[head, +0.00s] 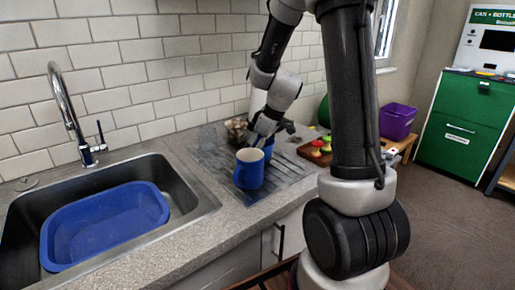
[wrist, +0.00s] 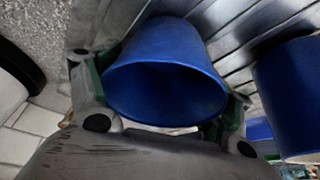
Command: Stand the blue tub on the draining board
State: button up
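A plain blue tub (wrist: 165,75), blue inside too, sits between the fingers of my gripper (wrist: 168,105) in the wrist view. The pads appear to press on its two sides, and its mouth faces the camera. In the head view my gripper (head: 270,136) is over the draining board (head: 212,157). The tub (head: 268,151) shows only partly there, behind a blue mug (head: 248,174). The tub looks upright and at or just above the board; its base is hidden, so I cannot tell whether it touches.
The blue mug, pale inside, stands close beside the tub, also at the right of the wrist view (wrist: 292,95). A blue basin (head: 105,225) lies in the sink (head: 185,200). A brownish item (head: 236,131) is behind. A board with produce (head: 320,150) is to the right.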

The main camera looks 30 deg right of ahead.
jog(key=shift+o, duration=1.1)
jog(key=shift+r, duration=0.3)
jog(key=v, duration=1.2)
jog(key=s+a+r+m+h, duration=0.1)
jog(key=s+r+m, duration=0.1)
jog(key=s, duration=0.9)
jog(key=s+a+r+m+h, duration=0.1)
jog(key=s+m, duration=0.4)
jog(key=s, duration=0.6)
jog(key=shift+a+r+t+h, duration=0.25)
jog(key=shift+r+t+h, duration=0.05)
jog(key=shift+r, duration=0.55)
jog(key=shift+c, duration=0.2)
